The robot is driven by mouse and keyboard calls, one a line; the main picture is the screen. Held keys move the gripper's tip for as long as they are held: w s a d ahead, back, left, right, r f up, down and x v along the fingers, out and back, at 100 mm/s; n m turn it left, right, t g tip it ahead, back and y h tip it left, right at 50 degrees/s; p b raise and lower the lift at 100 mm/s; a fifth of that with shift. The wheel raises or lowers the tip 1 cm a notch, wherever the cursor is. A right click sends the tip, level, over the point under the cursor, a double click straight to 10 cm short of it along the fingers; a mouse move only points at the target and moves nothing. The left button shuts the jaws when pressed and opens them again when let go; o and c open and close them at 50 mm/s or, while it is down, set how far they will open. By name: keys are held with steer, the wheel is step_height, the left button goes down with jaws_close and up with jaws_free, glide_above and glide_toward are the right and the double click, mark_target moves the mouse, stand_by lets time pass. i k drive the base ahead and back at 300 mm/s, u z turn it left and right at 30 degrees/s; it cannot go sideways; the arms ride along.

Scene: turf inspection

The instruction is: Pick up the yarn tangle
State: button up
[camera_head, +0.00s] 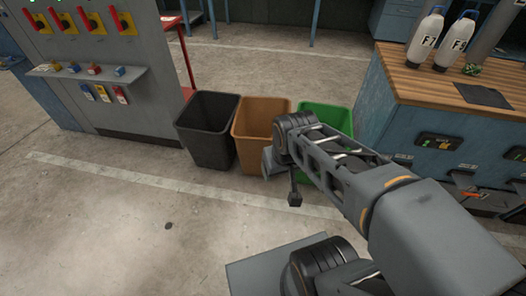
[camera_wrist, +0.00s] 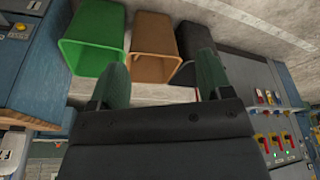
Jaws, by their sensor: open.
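A small green clump (camera_head: 471,69) lies on the wooden worktop at the upper right, beside the white bottles; it may be the yarn tangle, but it is too small to tell. I make out no other tangle. My gripper (camera_wrist: 163,78) is open in the wrist view, its two greenish fingers spread with nothing between them. Bins show beyond the fingers. In the head view the arm reaches over the floor in front of the bins, left of the worktop and well apart from the clump.
Black (camera_head: 208,132), orange-brown (camera_head: 261,125) and green (camera_head: 325,116) bins stand in a row. The wooden worktop (camera_head: 411,79) holds two white bottles (camera_head: 425,40) and a dark cloth-like sheet (camera_head: 484,95). A grey switch cabinet (camera_head: 120,98) stands left. The floor at front left is clear except for a small dark spot (camera_head: 168,226).

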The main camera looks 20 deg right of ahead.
mark_target(472, 70)
steer(key=z, duration=2.1)
steer(key=k, duration=0.6)
steer(key=z, duration=0.55)
steer(key=i, duration=0.8)
steer(key=z, duration=0.35)
steer(key=i, duration=0.9)
steer(key=u, duration=0.75)
steer(key=i, duration=0.8)
steer(key=u, duration=0.65)
